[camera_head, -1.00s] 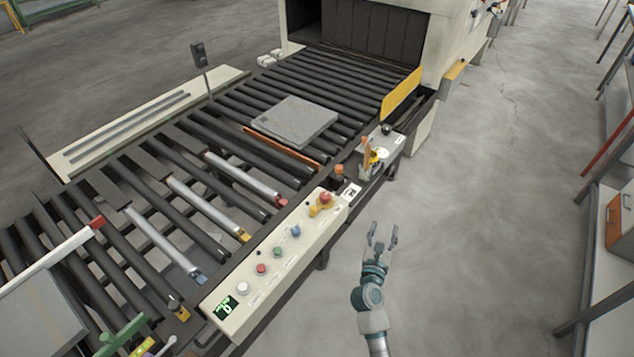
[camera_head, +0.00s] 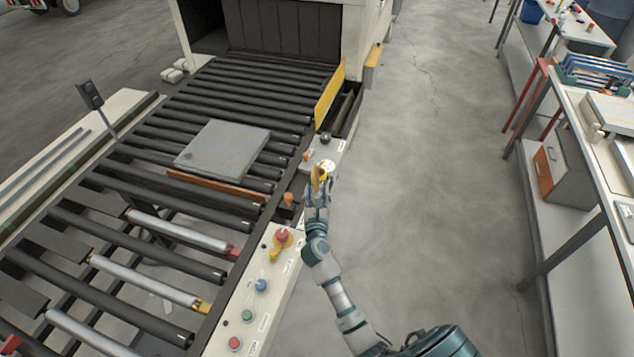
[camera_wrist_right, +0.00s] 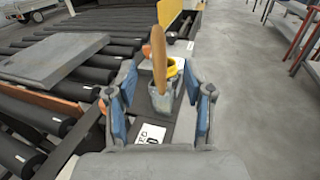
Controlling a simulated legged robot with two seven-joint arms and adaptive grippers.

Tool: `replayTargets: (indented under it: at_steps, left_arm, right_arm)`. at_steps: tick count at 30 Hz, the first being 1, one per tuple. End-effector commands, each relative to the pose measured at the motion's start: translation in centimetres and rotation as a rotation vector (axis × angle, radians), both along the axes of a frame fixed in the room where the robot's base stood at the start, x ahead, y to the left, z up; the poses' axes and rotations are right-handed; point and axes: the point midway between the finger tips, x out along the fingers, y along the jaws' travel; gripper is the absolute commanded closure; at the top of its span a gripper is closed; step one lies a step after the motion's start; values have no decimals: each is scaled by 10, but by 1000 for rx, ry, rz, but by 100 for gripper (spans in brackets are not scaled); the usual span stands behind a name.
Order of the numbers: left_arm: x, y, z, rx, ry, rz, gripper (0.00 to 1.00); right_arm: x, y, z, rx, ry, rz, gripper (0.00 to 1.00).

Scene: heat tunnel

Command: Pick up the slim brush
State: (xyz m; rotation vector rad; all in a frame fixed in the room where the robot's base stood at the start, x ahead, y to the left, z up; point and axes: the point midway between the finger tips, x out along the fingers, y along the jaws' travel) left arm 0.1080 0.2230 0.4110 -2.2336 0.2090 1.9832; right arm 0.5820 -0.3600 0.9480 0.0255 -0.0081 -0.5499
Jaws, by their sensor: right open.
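The slim brush shows in the right wrist view as a long orange-brown handle (camera_wrist_right: 158,58) standing upright. Its lower end is at a small grey holder (camera_wrist_right: 162,100), with a yellow part (camera_wrist_right: 172,68) beside it. In the head view the brush handle (camera_head: 316,178) shows just beyond my right gripper (camera_head: 318,198), above the side shelf of the conveyor. In the wrist view the open fingers of my right gripper (camera_wrist_right: 160,105) stand either side of the holder and lower handle. I cannot tell whether they touch it. My left gripper is out of view.
The roller conveyor (camera_head: 140,182) carries a grey slab (camera_head: 222,150) and leads into a dark tunnel. A control panel (camera_head: 255,300) with coloured buttons lies along its near side. A workbench with an orange-fronted drawer box (camera_head: 548,165) stands at right. The floor between is clear.

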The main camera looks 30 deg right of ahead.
Motion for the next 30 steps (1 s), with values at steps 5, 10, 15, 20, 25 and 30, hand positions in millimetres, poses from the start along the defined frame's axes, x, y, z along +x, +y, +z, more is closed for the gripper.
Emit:
replayTargets:
  at_steps: [5,10,15,20,25,30]
  left_arm:
    - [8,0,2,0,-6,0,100]
    - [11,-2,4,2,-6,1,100]
    - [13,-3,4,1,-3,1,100]
    - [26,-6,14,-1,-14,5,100]
    - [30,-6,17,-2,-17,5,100]
    - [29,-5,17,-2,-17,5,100]
  right_arm:
    - [31,-19,0,0,0,-1,48]
    - [42,-29,-1,2,-1,-1,48]
    - [59,-42,-3,2,-1,-2,48]
    - [80,-54,-5,1,-1,-1,48]
    - [86,-57,-3,3,-2,1,48]
    - [85,-56,-2,1,-2,0,53]
